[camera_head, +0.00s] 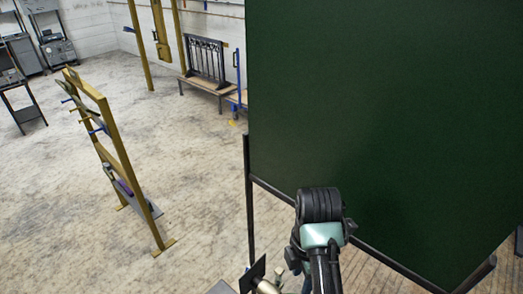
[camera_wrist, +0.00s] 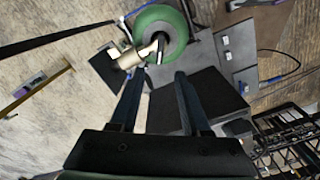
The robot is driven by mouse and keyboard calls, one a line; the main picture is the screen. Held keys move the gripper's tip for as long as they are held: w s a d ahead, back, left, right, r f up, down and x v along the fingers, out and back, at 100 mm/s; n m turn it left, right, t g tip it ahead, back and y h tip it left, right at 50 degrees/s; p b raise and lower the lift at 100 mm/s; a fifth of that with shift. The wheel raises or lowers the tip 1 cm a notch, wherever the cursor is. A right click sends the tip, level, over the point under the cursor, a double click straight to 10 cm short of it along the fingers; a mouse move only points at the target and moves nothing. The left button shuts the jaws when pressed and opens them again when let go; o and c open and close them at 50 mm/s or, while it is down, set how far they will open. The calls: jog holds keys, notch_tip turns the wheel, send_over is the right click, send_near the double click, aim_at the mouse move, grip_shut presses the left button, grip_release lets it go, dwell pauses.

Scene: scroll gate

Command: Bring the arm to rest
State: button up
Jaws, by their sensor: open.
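My gripper (camera_wrist: 159,75) shows in the wrist view with its two dark fingers spread apart and nothing between them. It points toward grey and black parts, and the floor shows to the left. In the head view my arm rises at the bottom, right of centre, in front of the dark green panel, and the gripper itself cannot be made out.
A large dark green panel (camera_head: 385,110) on a black frame fills the right of the head view. A yellow rack (camera_head: 120,150) stands at left. A black scroll gate (camera_head: 206,60) stands on a bench (camera_head: 205,84) at the back. The floor between is clear.

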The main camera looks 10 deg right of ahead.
jog(key=w+a+r+m+t+b, duration=0.55)
jog(key=w+r+t, duration=0.4)
jog(key=w, duration=0.25)
jog(key=w+a+r+m+t+b, duration=0.1)
jog(key=a+r+m+t+b, duration=0.15)
jog(key=r, duration=0.35)
jog(key=w+a+r+m+t+b, duration=0.1)
jog(key=a+r+m+t, duration=0.15)
jog(key=r, duration=0.45)
jog(key=s+a+r+m+t+b, duration=0.2)
jog(key=s+r+m+t, duration=0.2)
jog(key=s+r, duration=0.5)
jog(key=s+a+r+m+t+b, duration=0.2)
jog(key=s+r+m+t, duration=0.3)
jog(key=s+r+t, duration=0.4)
notch_tip(320, 180, up, 3)
jog(key=shift+s+r+b, duration=0.1)
jog(key=shift+s+b, duration=0.45)
